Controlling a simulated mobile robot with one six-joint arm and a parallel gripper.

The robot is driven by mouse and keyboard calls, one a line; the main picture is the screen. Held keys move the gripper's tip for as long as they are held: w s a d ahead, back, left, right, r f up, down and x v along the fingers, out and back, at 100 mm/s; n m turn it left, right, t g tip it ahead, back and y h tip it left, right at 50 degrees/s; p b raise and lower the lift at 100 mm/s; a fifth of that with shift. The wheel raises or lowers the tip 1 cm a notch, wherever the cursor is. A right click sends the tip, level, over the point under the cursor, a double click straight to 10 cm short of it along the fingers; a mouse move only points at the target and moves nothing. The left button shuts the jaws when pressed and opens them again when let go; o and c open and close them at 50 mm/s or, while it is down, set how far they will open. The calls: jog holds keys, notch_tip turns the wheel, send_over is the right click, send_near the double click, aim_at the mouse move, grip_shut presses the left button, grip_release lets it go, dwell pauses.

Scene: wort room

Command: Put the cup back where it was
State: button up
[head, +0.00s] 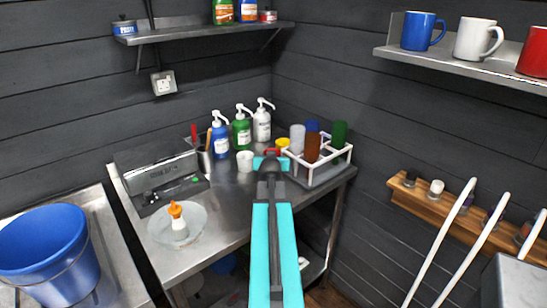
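My arm reaches over the steel table (228,205), and my gripper (270,163) is at the table's back part. The wrist hides its fingers, so I cannot tell if it holds anything. A small white cup (245,161) stands upright on the table just left of the gripper. A white-railed rack (318,180) right of the gripper holds several tumblers, including a brown one (312,148) and a green one (339,134). A blue mug (420,31), a white mug (474,39) and a red mug (535,53) stand on the right wall shelf. Which cup is meant is unclear.
Blue (220,138), green (241,132) and white (262,125) pump bottles stand behind the white cup. Yellow (283,143) and red (271,152) items sit near the gripper. A grey machine (158,178), a clear dish (165,228) and a blue bucket (45,255) are at left.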

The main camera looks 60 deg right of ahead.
jog(key=shift+f, duration=0.2)
jog(key=o, duration=1.1)
jog(key=shift+c, duration=0.2)
jog(key=shift+r, duration=0.25)
jog(key=shift+b+v, duration=0.65)
jog(key=shift+v, duration=2.55)
jog(key=shift+f+b, duration=0.2)
jog(key=shift+b, duration=0.95)
jog(key=shift+s+a+r+b, duration=0.25)
jog(key=shift+a+b, duration=0.1)
jog(key=shift+b, duration=0.85)
jog(key=shift+s+a+r+b, duration=0.1)
jog(key=shift+a+b, duration=0.2)
jog(key=shift+b, duration=0.6)
